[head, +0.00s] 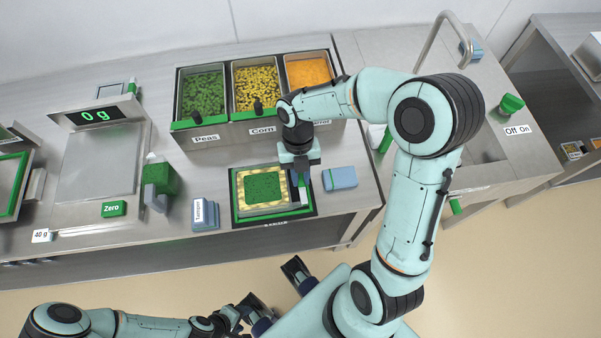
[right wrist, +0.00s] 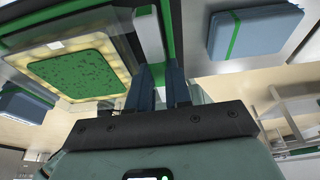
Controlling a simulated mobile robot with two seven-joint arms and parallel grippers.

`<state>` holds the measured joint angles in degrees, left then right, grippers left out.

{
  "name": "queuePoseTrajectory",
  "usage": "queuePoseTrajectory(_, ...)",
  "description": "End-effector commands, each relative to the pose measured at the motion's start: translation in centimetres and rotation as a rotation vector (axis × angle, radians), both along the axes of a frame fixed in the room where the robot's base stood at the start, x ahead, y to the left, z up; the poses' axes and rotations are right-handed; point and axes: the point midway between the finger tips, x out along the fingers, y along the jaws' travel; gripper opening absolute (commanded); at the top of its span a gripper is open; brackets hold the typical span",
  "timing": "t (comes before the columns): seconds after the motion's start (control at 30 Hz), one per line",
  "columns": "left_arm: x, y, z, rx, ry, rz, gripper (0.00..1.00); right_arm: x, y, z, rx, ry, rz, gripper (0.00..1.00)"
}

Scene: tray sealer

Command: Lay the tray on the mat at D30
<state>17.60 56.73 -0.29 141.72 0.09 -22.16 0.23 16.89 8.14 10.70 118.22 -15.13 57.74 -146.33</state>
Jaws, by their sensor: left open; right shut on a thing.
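The tray (head: 240,198), with a yellowish grainy border around a dark green speckled middle, is over the black, green-edged mat (head: 240,222) at the counter's front. It also shows at the upper left of the right wrist view (right wrist: 115,50). I cannot tell whether the tray touches the mat. The mat's front label is too small to read. My left gripper (head: 277,290) is open and empty, in front of the counter.
A blue block (head: 340,178) lies right of the mat, and a blue labelled block (head: 205,214) and green-and-grey tool (head: 158,185) lie left. Bins of peas (head: 203,92), corn (head: 257,85) and orange food (head: 307,70) stand behind. A scale (head: 97,165) reads 0 g.

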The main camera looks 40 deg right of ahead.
Motion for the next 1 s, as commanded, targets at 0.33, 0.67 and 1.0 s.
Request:
queuePoseTrajectory(0.33, 0.04, 0.0, 0.17, 0.0, 0.0, 0.0, 0.53, 0.03, 0.02, 0.03, -0.001, -0.001, 0.0, 0.0)
queuePoseTrajectory(0.67, 0.04, 0.0, 0.17, 0.0, -0.001, 0.0, 0.53, 0.02, 0.01, 0.02, 0.0, 0.0, 0.0, 0.48)
queuePoseTrajectory(1.0, 0.05, -0.01, 0.19, 0.0, -0.001, 0.0, 0.53, -0.01, -0.01, 0.01, 0.0, 0.0, 0.0, 0.31)
